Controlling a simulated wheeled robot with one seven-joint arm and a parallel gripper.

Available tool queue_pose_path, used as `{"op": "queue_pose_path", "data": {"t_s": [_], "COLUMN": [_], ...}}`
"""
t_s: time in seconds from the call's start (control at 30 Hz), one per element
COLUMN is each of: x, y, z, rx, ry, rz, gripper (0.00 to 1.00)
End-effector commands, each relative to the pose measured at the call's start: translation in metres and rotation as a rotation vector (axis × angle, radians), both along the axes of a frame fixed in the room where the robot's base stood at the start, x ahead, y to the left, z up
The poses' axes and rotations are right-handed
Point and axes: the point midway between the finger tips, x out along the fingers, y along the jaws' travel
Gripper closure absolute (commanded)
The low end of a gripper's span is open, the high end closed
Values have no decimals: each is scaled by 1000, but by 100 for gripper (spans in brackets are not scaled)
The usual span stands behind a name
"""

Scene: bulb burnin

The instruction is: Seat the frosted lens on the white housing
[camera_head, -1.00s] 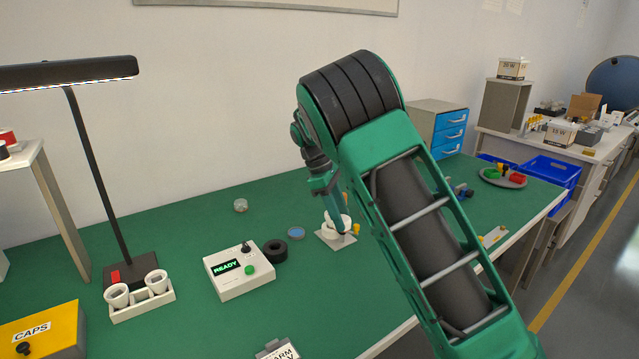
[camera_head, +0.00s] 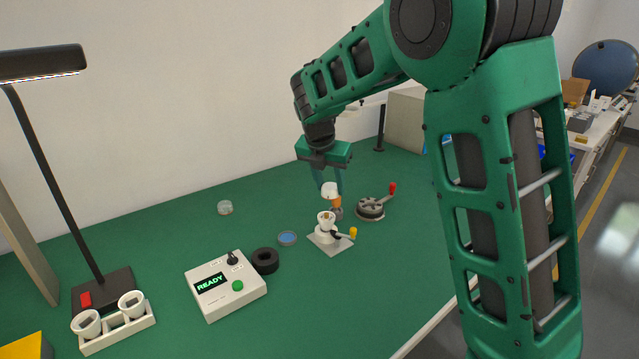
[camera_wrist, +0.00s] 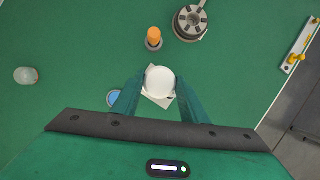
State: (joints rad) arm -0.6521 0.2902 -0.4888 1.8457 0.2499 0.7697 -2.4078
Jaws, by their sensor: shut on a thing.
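My gripper (camera_head: 330,187) is shut on a white rounded piece, which looks like the frosted lens (camera_head: 329,189). In the wrist view the lens (camera_wrist: 159,81) shows as a pale dome between my fingertips. It is held above and apart from the white housing (camera_head: 326,221), which stands upright in a clamp fixture with a yellow knob (camera_head: 353,233) on a pale square plate (camera_head: 327,243). In the wrist view the lens hides the housing, and only parts of the plate (camera_wrist: 167,102) show around it.
An orange-topped post (camera_wrist: 154,37) and a round dark fixture with a red lever (camera_head: 370,208) stand close behind. A blue disc (camera_head: 287,239), a black ring (camera_head: 265,260) and the READY box (camera_head: 226,286) lie left. A clear dish (camera_head: 225,208) is farther back.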

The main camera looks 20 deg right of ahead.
Motion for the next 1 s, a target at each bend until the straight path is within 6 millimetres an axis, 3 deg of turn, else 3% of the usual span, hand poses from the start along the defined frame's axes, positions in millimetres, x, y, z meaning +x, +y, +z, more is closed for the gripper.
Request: {"op": "queue_pose_path", "data": {"t_s": [0.3,0.7,1.0], "x": [0,-1,0], "y": [24,28,28], "z": [-17,-49,-59], "rx": [-1,-1,0], "ry": [3,3,1], "rz": [43,46,46], "gripper": [81,81,81]}}
